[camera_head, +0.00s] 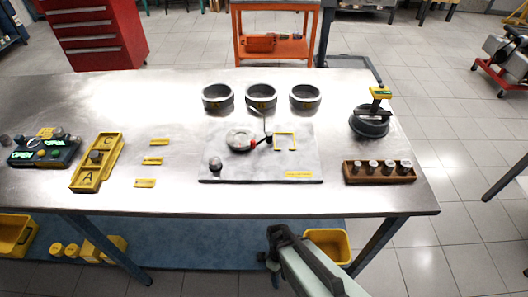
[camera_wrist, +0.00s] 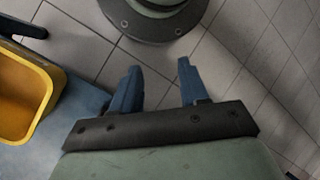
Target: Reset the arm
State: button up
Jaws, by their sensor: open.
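My gripper (camera_wrist: 157,75) is open in the wrist view, its two blue fingers apart with nothing between them. Tiled floor lies beneath it, and part of my own round base shows at the top of that view. In the head view my arm enters at the bottom, with its dark end in front of the workbench (camera_head: 330,200), below the front edge of its top. The fingers are not clear in that view.
The bench holds a grey plate (camera_head: 225,172) with small parts, a yellow tray (camera_head: 84,181), three dark rings, a brown block (camera_head: 380,180) with several pegs, and a dark round stand (camera_head: 369,124). A yellow bin (camera_wrist: 12,108) is close by, on the blue lower shelf (camera_wrist: 75,103).

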jog(key=s+d+f+m, duration=0.2)
jog(key=s+d+m, duration=0.4)
jog(key=d+m, duration=0.3)
jog(key=shift+s+d+g+y, duration=0.4)
jog(key=shift+d, duration=0.45)
jog(key=shift+f, duration=0.1)
